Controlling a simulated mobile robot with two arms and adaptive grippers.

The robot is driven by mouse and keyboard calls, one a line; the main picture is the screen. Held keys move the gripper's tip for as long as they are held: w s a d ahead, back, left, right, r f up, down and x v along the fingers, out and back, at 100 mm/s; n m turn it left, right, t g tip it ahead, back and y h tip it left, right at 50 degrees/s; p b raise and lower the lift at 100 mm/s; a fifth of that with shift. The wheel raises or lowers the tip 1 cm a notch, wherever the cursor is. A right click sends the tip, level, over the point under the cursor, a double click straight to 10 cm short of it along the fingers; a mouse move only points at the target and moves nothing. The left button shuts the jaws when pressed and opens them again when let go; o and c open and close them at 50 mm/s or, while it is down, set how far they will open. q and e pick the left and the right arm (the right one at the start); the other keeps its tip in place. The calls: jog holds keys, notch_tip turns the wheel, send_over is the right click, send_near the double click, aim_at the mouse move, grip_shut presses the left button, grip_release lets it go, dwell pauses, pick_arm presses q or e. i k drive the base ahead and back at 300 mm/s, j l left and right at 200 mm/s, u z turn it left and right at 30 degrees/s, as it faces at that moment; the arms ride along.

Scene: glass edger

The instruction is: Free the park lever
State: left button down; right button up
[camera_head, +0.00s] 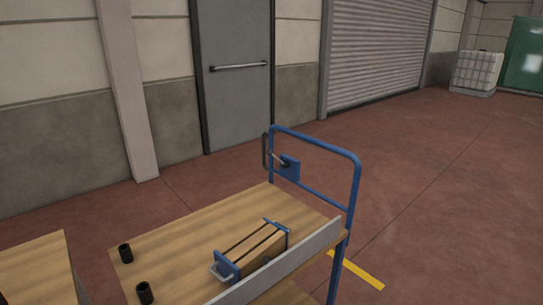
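A blue plate (290,167) is mounted on the left side of the blue push handle (318,145) of a wooden-topped cart (190,240). A thin grey rod, which looks like the park lever (279,158), runs from this plate up and to the left. A dark bar (265,150) stands upright beside the handle's left post; I cannot tell whether the rod touches it.
On the cart are a wooden block with blue end brackets (252,250), two black cylinders (125,253) (145,293) and a grey board (285,264) along the right edge. Another wooden top (35,265) is at left. Red floor (430,200) is clear at right.

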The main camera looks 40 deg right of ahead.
aim_at(270, 152)
jog(key=i+l+u, duration=0.15)
jog(key=l+u, duration=0.2)
jog(key=l, duration=0.95)
jog(key=l+u, duration=0.4)
jog(key=l, duration=0.9)
